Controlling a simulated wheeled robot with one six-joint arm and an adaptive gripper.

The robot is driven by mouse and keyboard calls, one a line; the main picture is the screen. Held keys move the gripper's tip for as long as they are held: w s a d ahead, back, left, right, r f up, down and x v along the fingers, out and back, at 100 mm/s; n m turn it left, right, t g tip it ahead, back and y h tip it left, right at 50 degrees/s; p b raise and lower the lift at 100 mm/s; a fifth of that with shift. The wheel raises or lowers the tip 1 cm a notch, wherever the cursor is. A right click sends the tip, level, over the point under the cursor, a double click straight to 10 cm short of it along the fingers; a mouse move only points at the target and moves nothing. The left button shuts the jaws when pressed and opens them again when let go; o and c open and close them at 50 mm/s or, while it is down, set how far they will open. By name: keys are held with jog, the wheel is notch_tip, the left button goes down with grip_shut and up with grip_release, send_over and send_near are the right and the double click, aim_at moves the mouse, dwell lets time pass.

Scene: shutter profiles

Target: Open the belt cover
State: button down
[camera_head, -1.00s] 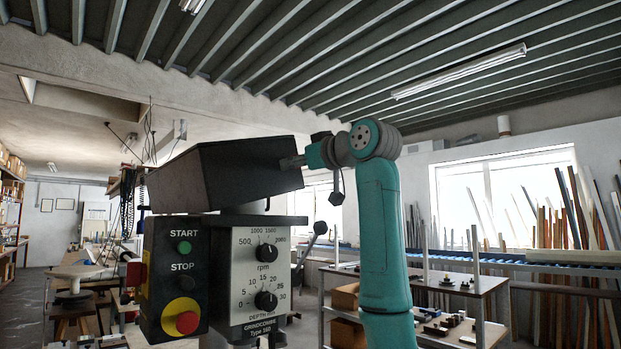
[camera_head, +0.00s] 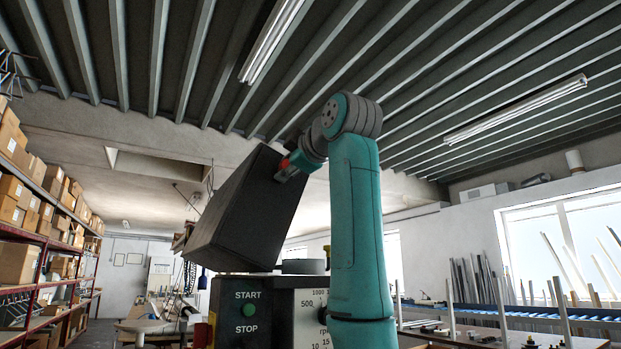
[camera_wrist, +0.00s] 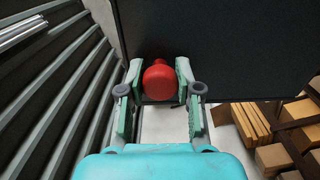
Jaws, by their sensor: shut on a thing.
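The belt cover (camera_head: 240,212) is a large black box-shaped lid on top of the machine. In the head view it is tilted steeply, its right side raised well above the machine top. My gripper (camera_wrist: 159,88) is shut on a red round knob (camera_wrist: 159,80) at the cover's edge. In the head view my gripper (camera_head: 290,170) is at the cover's upper right corner, with a bit of red showing. Below the cover is the machine's control panel (camera_head: 249,322) with a green START button.
Shelves with cardboard boxes (camera_head: 20,262) stand on the left. A workbench (camera_head: 490,338) with small parts is at the right, below a window.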

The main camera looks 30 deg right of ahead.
aim_at(252, 169)
jog(key=a+n, duration=0.2)
jog(key=a, duration=0.2)
jog(key=shift+s+a, duration=0.1)
jog(key=shift+a+f+n, duration=0.2)
jog(key=shift+a+n, duration=0.2)
jog(key=shift+a, duration=0.25)
jog(key=shift+a+f+n, duration=0.15)
jog(key=shift+a+n, duration=0.25)
jog(key=shift+a, duration=0.25)
jog(key=c, duration=0.8)
grip_release()
jog(key=shift+o, duration=0.2)
jog(key=s, duration=1.2)
jog(key=shift+d, duration=0.2)
